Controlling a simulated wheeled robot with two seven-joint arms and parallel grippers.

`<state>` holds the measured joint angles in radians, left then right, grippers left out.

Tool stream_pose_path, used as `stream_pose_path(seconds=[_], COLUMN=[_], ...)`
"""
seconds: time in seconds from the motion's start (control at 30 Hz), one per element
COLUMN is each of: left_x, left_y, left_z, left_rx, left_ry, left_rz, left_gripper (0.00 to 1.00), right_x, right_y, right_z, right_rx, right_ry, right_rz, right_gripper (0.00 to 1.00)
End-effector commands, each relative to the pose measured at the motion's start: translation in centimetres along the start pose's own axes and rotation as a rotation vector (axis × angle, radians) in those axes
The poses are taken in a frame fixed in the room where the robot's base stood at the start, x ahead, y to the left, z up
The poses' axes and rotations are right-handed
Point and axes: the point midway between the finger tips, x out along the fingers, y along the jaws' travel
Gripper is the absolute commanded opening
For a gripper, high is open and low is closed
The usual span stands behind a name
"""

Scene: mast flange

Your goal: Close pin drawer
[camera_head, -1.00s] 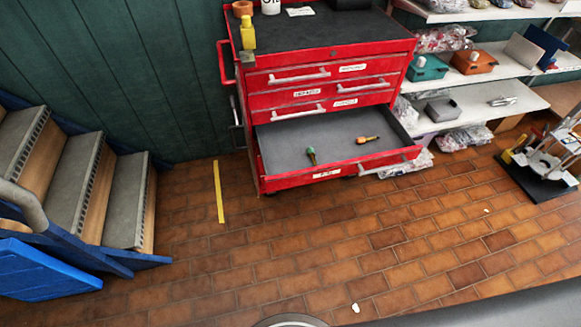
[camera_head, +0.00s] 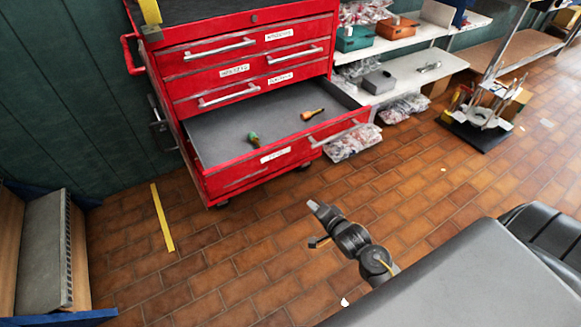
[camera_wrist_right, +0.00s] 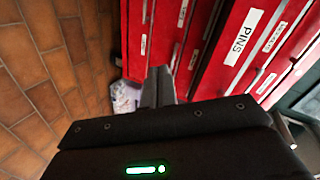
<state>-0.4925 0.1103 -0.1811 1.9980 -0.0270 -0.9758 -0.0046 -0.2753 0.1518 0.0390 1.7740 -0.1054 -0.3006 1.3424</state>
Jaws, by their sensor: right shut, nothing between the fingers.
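The pin drawer (camera_head: 290,151) is the lowest drawer of the red tool cabinet (camera_head: 180,62) and stands pulled out. A green-handled tool (camera_head: 254,140) and an orange-handled tool (camera_head: 312,114) lie on its grey floor. In the right wrist view the drawer label (camera_wrist_right: 243,37) reads PINS. My right gripper (camera_head: 313,206) is in front of the drawer, apart from it, over the tiled floor. In the right wrist view its fingers (camera_wrist_right: 158,88) are together and empty, pointing toward the red fronts. My left gripper is not in view.
White shelves (camera_head: 415,72) with boxes and bags stand right of the cabinet. Bagged parts (camera_head: 352,144) lie on the floor beside the drawer. A yellow strip (camera_head: 162,217) marks the floor. The tiles before the drawer are clear.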

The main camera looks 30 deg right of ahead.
Motion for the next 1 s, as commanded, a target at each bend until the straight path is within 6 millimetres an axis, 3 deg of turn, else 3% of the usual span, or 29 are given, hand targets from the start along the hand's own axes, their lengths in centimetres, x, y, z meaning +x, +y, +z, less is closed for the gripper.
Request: stream_pose_path(seconds=[0.13, 0.3, 0.5, 0.67, 1.0], left_x=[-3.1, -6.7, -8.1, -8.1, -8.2], left_y=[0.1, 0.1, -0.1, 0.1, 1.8], left_z=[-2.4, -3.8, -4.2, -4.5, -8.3], left_rx=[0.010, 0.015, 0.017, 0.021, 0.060], left_ry=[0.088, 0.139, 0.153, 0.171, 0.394], left_rz=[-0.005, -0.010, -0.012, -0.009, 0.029], left_gripper=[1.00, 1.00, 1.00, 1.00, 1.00], right_x=[-0.9, -3.1, -4.0, -3.4, 2.2], right_y=[-5.8, -10.3, -11.9, -12.1, -14.2], right_z=[-3.0, -4.8, -5.4, -5.5, -6.2], right_rx=[0.206, 0.340, 0.383, 0.383, 0.382], right_ry=[0.056, 0.064, 0.060, 0.060, 0.061], right_rz=[-0.206, -0.340, -0.382, -0.382, -0.384], right_gripper=[0.00, 0.00, 0.00, 0.00, 0.00])
